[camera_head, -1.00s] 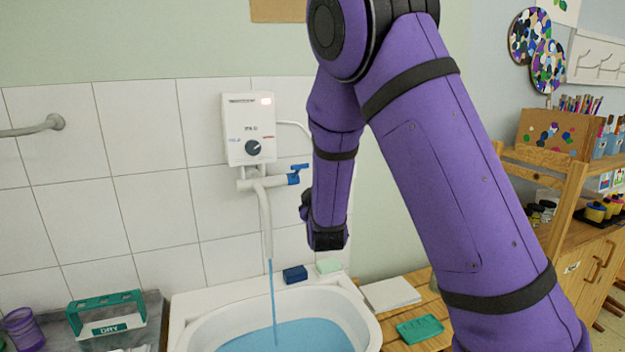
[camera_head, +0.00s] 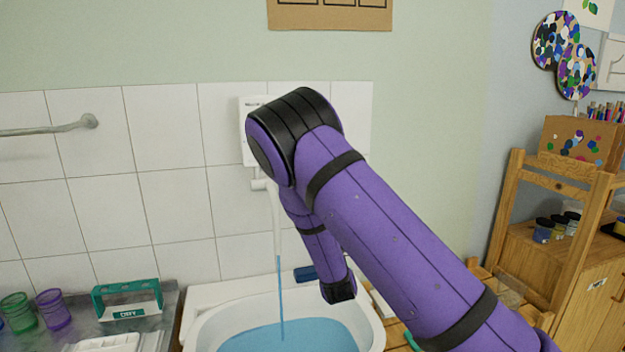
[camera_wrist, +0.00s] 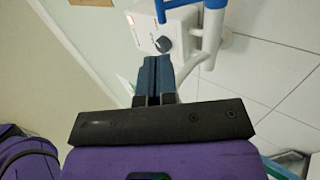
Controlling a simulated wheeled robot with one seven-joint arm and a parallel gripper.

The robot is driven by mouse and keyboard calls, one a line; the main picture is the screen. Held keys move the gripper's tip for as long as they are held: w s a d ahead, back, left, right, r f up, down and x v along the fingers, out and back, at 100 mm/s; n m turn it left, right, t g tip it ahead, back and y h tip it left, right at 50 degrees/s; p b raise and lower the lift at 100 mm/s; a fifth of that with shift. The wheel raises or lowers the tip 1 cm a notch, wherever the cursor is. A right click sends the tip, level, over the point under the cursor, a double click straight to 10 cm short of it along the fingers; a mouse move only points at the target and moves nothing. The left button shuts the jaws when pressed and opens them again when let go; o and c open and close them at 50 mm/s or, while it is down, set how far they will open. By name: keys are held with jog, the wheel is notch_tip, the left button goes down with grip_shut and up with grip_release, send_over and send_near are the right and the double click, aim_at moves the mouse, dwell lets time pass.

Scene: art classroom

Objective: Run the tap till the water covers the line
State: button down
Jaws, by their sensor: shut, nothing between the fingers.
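Water (camera_head: 281,300) runs in a thin blue stream from the white spout (camera_head: 276,225) into the white basin (camera_head: 205,312). Blue water (camera_head: 250,341) lies in the basin; its front part is cut off by the picture edge and I cannot make out a line. My arm hides the tap's blue lever in the head view. The lever (camera_wrist: 172,5) shows at the top of the wrist view, beside the white pipe (camera_wrist: 211,40). My gripper (camera_wrist: 153,62) is shut and empty, its fingertips below the lever and apart from it in the picture.
The white heater (camera_head: 246,135) on the tiled wall is mostly behind my arm. A blue block (camera_head: 304,273) sits on the basin's back rim. A wooden shelf (camera_head: 505,215) stands right.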

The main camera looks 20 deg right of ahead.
jog(key=x, duration=1.1)
jog(key=shift+w+r, duration=0.2)
jog(key=shift+w, duration=0.1)
jog(key=shift+r, duration=0.2)
dwell(0.5)
jog(key=w+r+g, duration=0.1)
jog(key=g, duration=0.1)
jog(key=w+r+g, duration=0.1)
jog(key=r+g, duration=0.1)
jog(key=w+r+g, duration=0.1)
jog(key=g, duration=0.1)
jog(key=shift+w+r, duration=0.25)
jog(key=shift+w, duration=0.05)
jog(key=shift+w+r+g, duration=0.2)
jog(key=shift+w+g, duration=0.35)
jog(key=shift+g, duration=0.15)
jog(key=shift+w+r, duration=0.2)
jog(key=shift+w, duration=0.35)
jog(key=shift+w+r, duration=0.25)
jog(key=shift+w, duration=0.3)
